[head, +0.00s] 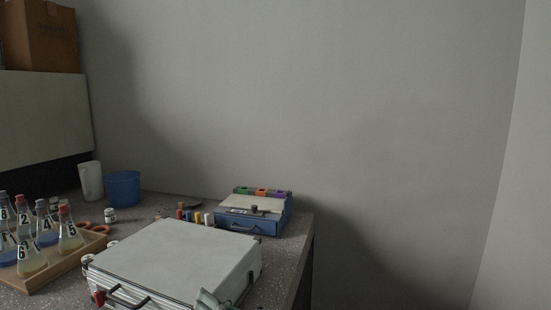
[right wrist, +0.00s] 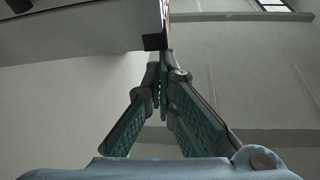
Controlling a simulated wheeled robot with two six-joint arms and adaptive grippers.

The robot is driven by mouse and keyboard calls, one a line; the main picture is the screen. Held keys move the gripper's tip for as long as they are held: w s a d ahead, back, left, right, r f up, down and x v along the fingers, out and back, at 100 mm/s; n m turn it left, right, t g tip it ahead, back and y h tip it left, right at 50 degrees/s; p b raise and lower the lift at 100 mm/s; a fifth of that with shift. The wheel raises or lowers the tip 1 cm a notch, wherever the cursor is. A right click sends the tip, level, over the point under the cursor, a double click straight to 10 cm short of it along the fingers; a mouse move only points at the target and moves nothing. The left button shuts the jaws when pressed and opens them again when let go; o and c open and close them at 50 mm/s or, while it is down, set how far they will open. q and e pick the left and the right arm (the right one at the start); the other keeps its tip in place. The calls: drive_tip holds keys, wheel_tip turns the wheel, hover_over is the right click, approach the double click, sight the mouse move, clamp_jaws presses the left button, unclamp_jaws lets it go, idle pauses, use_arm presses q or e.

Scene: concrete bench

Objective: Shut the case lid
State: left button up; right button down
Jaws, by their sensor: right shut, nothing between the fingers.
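The case (head: 175,255) is silver with a pale grey lid and lies near the front of the bench. Its lid is down flat over the body; a thin gap along the front cannot be ruled out. A dark handle (head: 128,297) is on its front side. My right gripper (head: 213,299) is at the case's front right corner, partly cut off by the picture's bottom edge. In the right wrist view its fingers (right wrist: 163,68) are together and empty, just under a dark corner of what looks like the case (right wrist: 80,28). Whether they touch it is unclear. My left gripper is not in view.
A wooden tray (head: 62,272) with several numbered flasks is left of the case. A blue cup (head: 122,188), a white cup (head: 91,181) and small bottles stand behind. A blue box (head: 268,219) sits behind right, near the bench's right edge.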

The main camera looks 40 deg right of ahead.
drive_tip(key=shift+f, duration=0.4)
drive_tip(key=v, duration=1.2)
drive_tip(key=shift+r, duration=0.35)
